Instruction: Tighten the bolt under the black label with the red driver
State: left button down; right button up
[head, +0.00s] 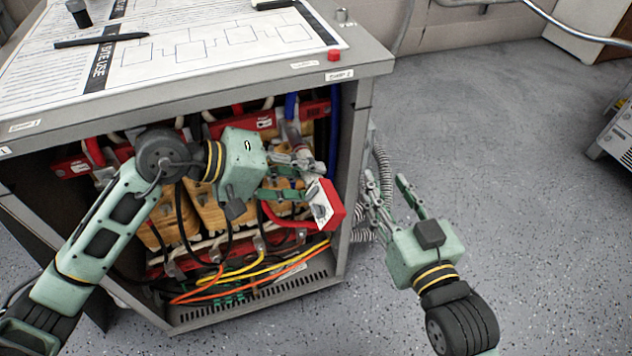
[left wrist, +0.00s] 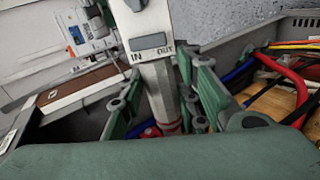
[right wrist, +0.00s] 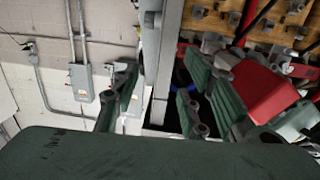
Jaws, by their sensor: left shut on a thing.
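The red driver (head: 328,205), with a red and white boxy end, is in my left gripper (head: 298,183) at the cabinet's open front, near its right side. In the left wrist view, a grey body marked IN and OUT (left wrist: 155,75) runs between the left fingers and appears to be part of the driver. The driver's red end also shows in the right wrist view (right wrist: 268,88). My right gripper (head: 389,196) is open and empty, just right of the driver and outside the cabinet. I cannot make out the black label or its bolt; my left arm covers part of the interior.
The grey cabinet (head: 366,68) has red bars, copper-coloured coils and many cables inside. Yellow and orange cables (head: 240,272) lie low at the front. A paper diagram (head: 190,45) and a black pen (head: 100,40) lie on top.

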aim_at(310, 192)
pick_arm(q)
jog(key=shift+w+r, duration=0.1)
jog(key=shift+r, duration=0.05)
pick_arm(e)
jog(key=shift+a+r+t+y, duration=0.15)
jog(key=shift+r+t, duration=0.2)
jog(key=shift+r, duration=0.35)
jog(key=shift+a+r+t+y, duration=0.15)
jog(key=shift+r+t, duration=0.2)
jog(key=shift+r, duration=0.35)
dwell(1.0)
